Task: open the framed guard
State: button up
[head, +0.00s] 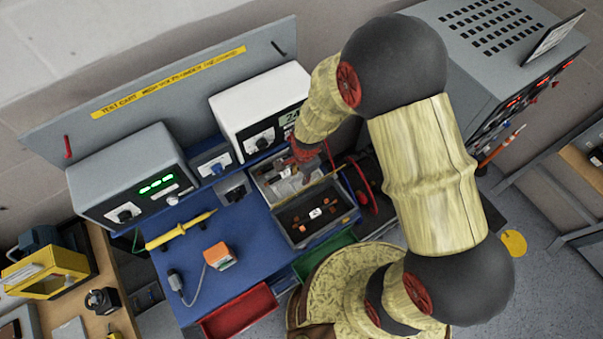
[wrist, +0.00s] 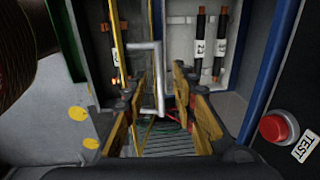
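The framed guard (wrist: 120,45) shows nearly edge-on in the wrist view as a thin yellow frame, standing out from the box. A pale grey D-shaped handle (wrist: 160,75) sticks out to its right. In the head view, a thin yellow edge of the guard (head: 306,187) crosses the grey box between its two compartments. My gripper (wrist: 160,85) has its two fingers apart, one on each side of the handle's bar, with a visible gap on both sides. It also shows in the head view, small and dark red, above the upper compartment (head: 305,155).
The grey box (head: 357,214) stands on the blue cart (head: 205,265). A red button (wrist: 278,128) labelled TEST is right of my gripper. A yellow probe (head: 182,230) and an orange-and-white block (head: 220,256) lie on the cart. The white unit (head: 240,105) stands behind the box.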

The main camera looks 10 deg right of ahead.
jog(key=shift+c, duration=0.8)
grip_shut()
